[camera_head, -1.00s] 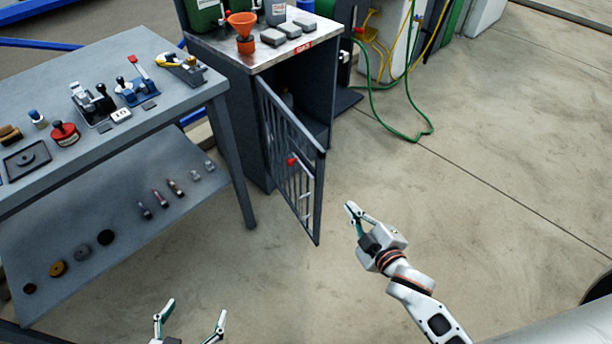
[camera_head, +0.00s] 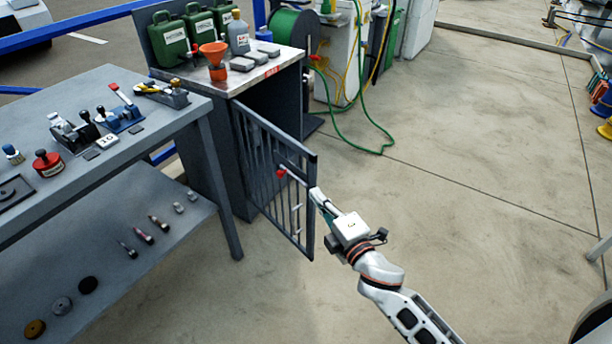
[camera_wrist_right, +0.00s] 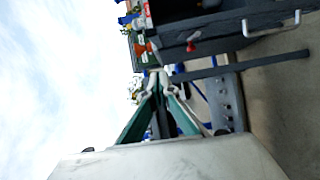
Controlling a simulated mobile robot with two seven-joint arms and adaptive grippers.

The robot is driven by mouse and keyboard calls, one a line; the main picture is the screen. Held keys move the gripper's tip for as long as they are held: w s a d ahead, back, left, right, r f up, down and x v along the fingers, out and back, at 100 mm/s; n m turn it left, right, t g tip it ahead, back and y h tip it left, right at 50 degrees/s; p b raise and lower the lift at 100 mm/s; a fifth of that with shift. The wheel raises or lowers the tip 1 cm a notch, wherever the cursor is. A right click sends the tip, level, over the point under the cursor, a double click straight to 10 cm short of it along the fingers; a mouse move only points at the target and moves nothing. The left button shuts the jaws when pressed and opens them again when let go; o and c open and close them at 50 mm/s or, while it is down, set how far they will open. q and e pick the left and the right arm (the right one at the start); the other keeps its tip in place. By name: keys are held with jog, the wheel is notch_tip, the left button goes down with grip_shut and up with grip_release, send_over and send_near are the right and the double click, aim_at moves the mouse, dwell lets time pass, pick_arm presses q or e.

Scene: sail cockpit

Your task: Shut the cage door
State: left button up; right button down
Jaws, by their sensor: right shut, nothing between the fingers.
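The cage door (camera_head: 291,142) is a dark barred door on the front of a grey cabinet (camera_head: 215,150). It stands swung open, its free edge out over the floor. A red knob (camera_head: 281,173) and a pale handle show on it. My right gripper (camera_head: 318,197) is shut and empty, its tips close to the door's free edge; whether they touch cannot be told. In the right wrist view its closed fingers (camera_wrist_right: 160,82) point toward dark framework with a red knob (camera_wrist_right: 191,47). My left gripper is out of view.
A grey workbench (camera_head: 165,125) with tools and a lower shelf stands left of the cabinet. Green cans (camera_head: 170,42) and an orange funnel (camera_head: 213,52) stand on the cabinet top. A green hose (camera_head: 345,148) lies on the floor behind.

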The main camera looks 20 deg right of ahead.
aim_at(311, 167)
jog(key=shift+w+d+b, duration=0.25)
jog(key=shift+w+d, duration=0.1)
jog(key=shift+w, duration=1.55)
jog(key=shift+w+d+b, duration=0.2)
jog(key=shift+w+d, duration=0.2)
jog(key=shift+w, duration=1.55)
jog(key=shift+w+d+b, duration=0.25)
jog(key=shift+w+d, duration=0.1)
jog(key=shift+w, duration=1.55)
jog(key=shift+d, duration=0.1)
